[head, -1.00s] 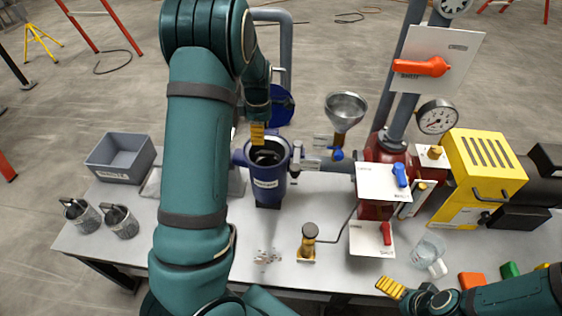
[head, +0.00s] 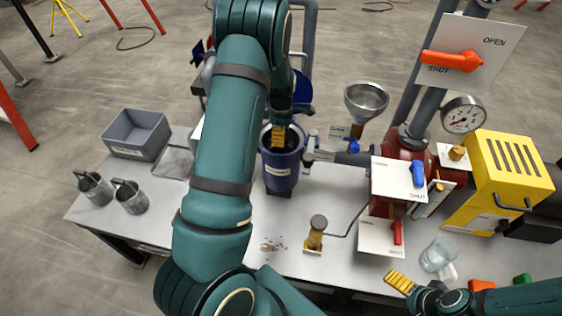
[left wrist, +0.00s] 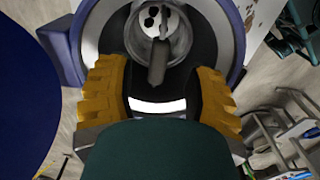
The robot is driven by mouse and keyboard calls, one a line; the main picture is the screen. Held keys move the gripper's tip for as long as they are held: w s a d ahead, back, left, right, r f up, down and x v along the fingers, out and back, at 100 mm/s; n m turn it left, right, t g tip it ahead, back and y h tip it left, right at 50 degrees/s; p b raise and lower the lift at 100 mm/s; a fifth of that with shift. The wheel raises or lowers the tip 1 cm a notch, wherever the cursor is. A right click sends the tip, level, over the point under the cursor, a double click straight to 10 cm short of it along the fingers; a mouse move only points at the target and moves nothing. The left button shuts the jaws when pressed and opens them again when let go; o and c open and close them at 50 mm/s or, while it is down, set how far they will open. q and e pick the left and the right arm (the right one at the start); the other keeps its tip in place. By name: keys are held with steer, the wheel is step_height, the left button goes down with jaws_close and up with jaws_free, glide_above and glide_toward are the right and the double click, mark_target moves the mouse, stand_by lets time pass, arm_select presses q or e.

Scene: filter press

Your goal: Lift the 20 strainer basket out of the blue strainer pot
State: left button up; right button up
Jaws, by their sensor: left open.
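The blue strainer pot (head: 282,180) stands open on the table, its round lid (head: 303,92) swung back behind it. In the left wrist view, the strainer basket (left wrist: 152,22) sits inside the pot, a grey metal cup with holes in its floor. Its upright grip (left wrist: 158,62) rises toward my fingers. My left gripper (head: 281,136) points down at the pot's mouth; in the left wrist view its yellow fingers (left wrist: 161,98) are spread wide, one on each side of the grip, with nothing held. My right gripper (head: 399,282) is low at the right front, its fingers overlapping.
Two metal strainer baskets (head: 131,198) stand at the table's left, near a grey bin (head: 137,133). A funnel (head: 366,98), red valve body (head: 412,160) and yellow machine (head: 508,178) stand right of the pot. A clear jug (head: 437,254) stands at front right.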

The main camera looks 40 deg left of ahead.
arm_select(q)
step_height(320, 180, down, 5)
steer(key=shift+a+r+b, duration=0.1)
steer(key=shift+b, duration=0.2)
